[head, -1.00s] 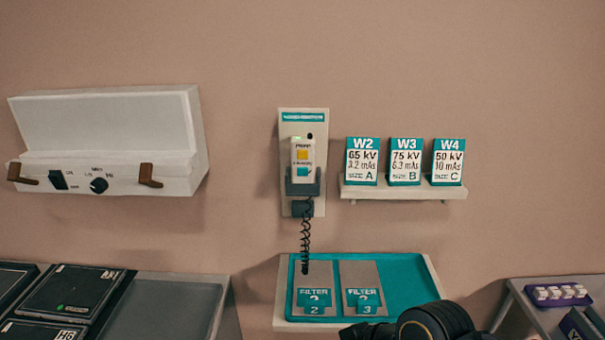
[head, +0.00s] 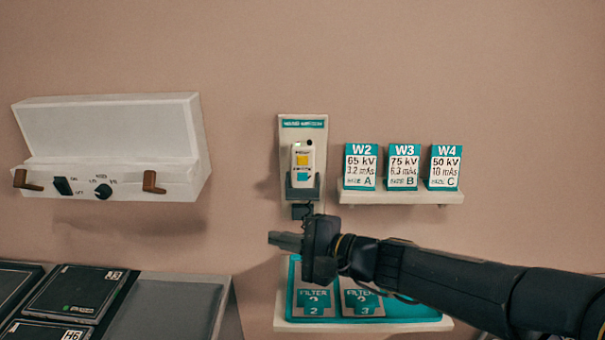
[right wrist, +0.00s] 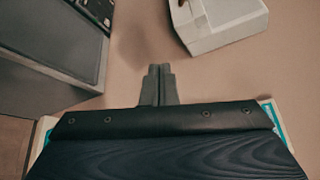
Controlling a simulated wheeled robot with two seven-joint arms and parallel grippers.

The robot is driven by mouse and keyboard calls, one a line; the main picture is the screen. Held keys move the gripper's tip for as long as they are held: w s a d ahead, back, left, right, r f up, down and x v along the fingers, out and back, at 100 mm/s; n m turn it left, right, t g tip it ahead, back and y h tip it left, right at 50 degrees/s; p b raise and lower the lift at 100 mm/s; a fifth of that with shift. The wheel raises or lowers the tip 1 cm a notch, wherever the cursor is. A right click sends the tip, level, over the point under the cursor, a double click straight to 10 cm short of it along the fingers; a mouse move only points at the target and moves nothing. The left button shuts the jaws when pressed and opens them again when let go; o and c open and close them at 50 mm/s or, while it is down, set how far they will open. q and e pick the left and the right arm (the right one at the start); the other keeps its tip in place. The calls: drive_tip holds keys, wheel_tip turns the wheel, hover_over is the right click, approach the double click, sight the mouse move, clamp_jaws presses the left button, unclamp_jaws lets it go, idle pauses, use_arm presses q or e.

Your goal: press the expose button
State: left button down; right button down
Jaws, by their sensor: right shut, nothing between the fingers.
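A white hand switch (head: 302,160) sits upright in a dark cradle on a wall plate (head: 290,131). It has a yellow button (head: 302,160) and, below it, a teal button (head: 302,177); their small labels are too blurred to read surely. My right gripper (head: 278,241) is shut and empty. In the head view it shows below the hand switch, its fingers pointing left, and its body covers most of the coiled cord. The right wrist view shows its two fingers (right wrist: 160,72) together, with bare wall ahead; the hand switch is not in that view. My left gripper is not in view.
A teal tray (head: 415,308) with two filter plates lies under my right arm. A small shelf (head: 400,197) holds cards W2, W3 and W4. A white light box (head: 110,140) with brown clips hangs at left. Dark cassettes (head: 70,292) lie at lower left.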

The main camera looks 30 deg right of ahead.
sight(303, 177)
drive_tip(key=w+d+m+t+h, duration=0.3)
drive_tip(key=w+d+m+h, duration=0.1)
drive_tip(key=d+m, duration=0.3)
drive_tip(key=shift+w+d+r+p, duration=0.15)
drive_tip(key=shift+w+d+p, duration=0.15)
drive_tip(key=shift+w+d, duration=0.25)
drive_tip(key=shift+w+d+p, duration=0.45)
drive_tip(key=shift+w+d, duration=0.3)
drive_tip(key=shift+w, duration=0.45)
drive_tip(key=shift+w+d+p, duration=0.45)
drive_tip(key=shift+w+d, duration=0.35)
drive_tip(key=shift+w, duration=0.45)
drive_tip(key=shift+w+d+p, duration=0.45)
drive_tip(key=shift+w+d, duration=0.3)
drive_tip(key=shift+w, duration=0.45)
drive_tip(key=shift+w, duration=0.1)
